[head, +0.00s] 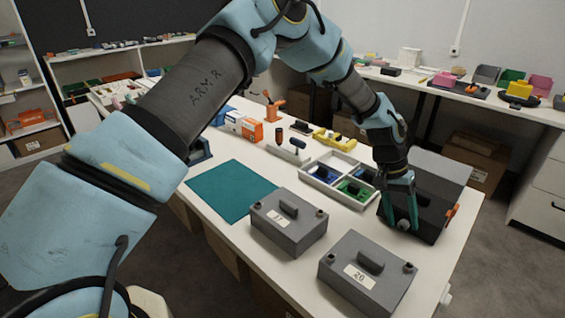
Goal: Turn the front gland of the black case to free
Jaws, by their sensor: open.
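The black case (433,223) stands at the right end of the white table, with a dark grey raised part (440,168) behind my gripper. My gripper (402,213) points down at the case's near left side, its teal fingers open and apart. A small round grey piece (404,225) shows at the fingertips; it may be the front gland, but I cannot tell its setting or whether the fingers touch it. An orange piece (452,212) sticks out on the case's right side. My gripper and wrist hide part of the case.
Two grey lidded boxes, labelled 17 (289,228) and 20 (366,279), stand in front and left of the case. A white divided tray (333,183) sits close to its left. The teal mat (228,190) is bare. Cluttered counters line the walls.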

